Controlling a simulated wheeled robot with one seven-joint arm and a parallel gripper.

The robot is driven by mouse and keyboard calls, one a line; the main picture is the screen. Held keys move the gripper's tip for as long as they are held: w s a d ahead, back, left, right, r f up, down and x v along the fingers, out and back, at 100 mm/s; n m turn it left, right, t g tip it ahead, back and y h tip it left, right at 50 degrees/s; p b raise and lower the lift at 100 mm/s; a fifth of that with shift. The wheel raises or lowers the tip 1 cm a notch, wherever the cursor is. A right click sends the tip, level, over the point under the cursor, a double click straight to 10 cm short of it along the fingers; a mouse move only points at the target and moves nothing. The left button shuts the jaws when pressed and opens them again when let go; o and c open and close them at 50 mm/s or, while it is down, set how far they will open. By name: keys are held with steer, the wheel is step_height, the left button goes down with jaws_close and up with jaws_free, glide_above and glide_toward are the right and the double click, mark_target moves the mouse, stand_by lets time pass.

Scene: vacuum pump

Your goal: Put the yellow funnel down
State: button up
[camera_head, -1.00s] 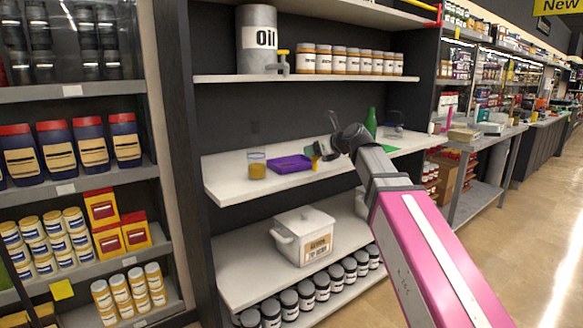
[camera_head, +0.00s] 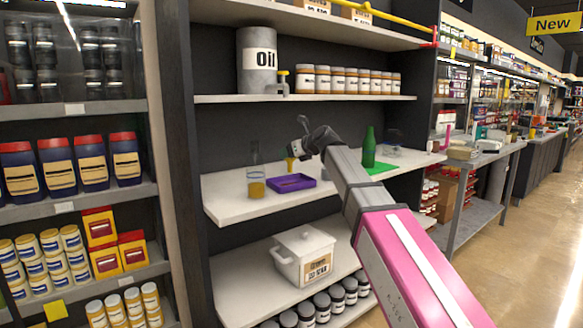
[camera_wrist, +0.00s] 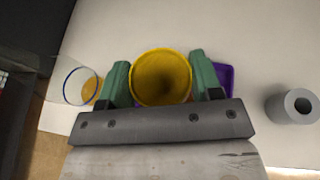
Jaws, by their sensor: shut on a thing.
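The yellow funnel (camera_wrist: 161,78) is between the two green fingers of my gripper (camera_wrist: 161,84) in the wrist view, its round mouth facing the camera. My gripper is shut on it. In the head view the funnel (camera_head: 290,164) is a small yellow shape under my gripper (camera_head: 293,155), above the shelf near the purple tray (camera_head: 291,182). The tray also shows partly behind the right finger in the wrist view (camera_wrist: 226,77). Whether the funnel's lower end touches anything is hidden.
A clear glass with yellow liquid (camera_head: 256,188) stands left of the tray. It also shows in the wrist view (camera_wrist: 80,86). A green bottle (camera_head: 369,150) stands on a green mat (camera_head: 381,168) to the right. A grey cylinder (camera_wrist: 294,106) is at the right. The shelf front (camera_head: 232,208) is clear.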

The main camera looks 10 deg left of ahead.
mark_target(291, 165)
steer(key=shift+w+a+f, duration=0.1)
steer(key=shift+w+f, duration=0.3)
steer(key=shift+w, duration=0.25)
steer(key=shift+w+f, duration=0.35)
steer(key=shift+w, duration=0.25)
step_height(291, 165, down, 4)
steer(key=shift+f, duration=0.1)
steer(key=o, duration=0.9)
steer(key=v, duration=1.2)
